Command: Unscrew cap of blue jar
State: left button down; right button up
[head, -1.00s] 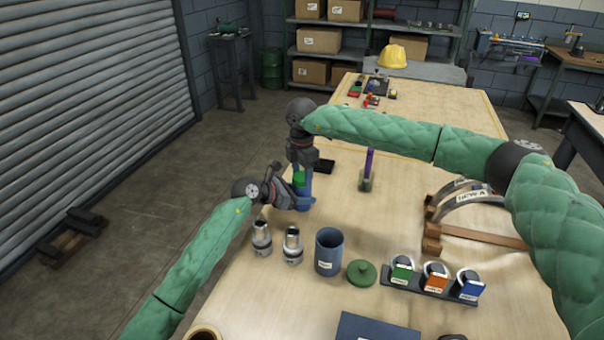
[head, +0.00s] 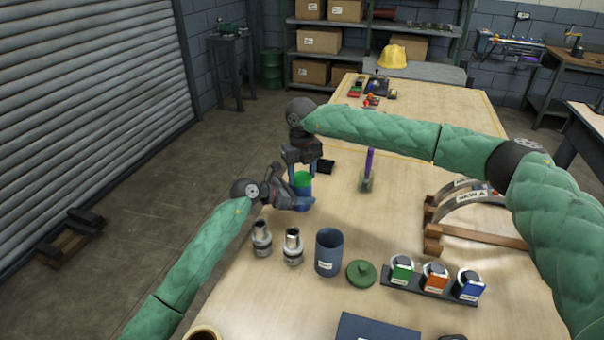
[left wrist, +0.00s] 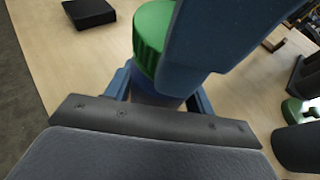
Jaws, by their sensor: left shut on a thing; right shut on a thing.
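The blue jar (head: 303,192) stands upright on the far left part of the workbench, with its green ribbed cap (head: 302,178) on top. My left gripper (head: 298,203) reaches in from the left and is shut on the jar low on its body. In the left wrist view the jar is mostly hidden between the left fingers, and the cap (left wrist: 152,42) shows above it. My right gripper (head: 304,174) points down from above and is shut on the cap, one finger on each side. One of its blue fingers (left wrist: 215,45) covers part of the cap in the left wrist view.
A small black block (head: 325,167) lies just behind the jar. Two metal fittings (head: 292,247), a large blue-grey cup (head: 328,250) and a loose green lid (head: 361,273) stand nearer. A purple-handled tool in a holder (head: 367,175) is to the right.

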jog(key=n, duration=0.4)
jog(key=shift+w+d, duration=0.1)
jog(key=shift+d, duration=0.05)
jog(key=n, duration=1.2)
jog(key=shift+r+n, duration=0.1)
jog(key=shift+n, duration=0.2)
pick_arm(q)
jog(key=shift+s, duration=0.1)
pick_arm(e)
jog(key=n, duration=0.8)
jog(key=shift+w, duration=0.1)
pick_arm(q)
jog(key=shift+d, duration=0.1)
pick_arm(e)
jog(key=n, duration=0.7)
jog(key=shift+n, duration=0.3)
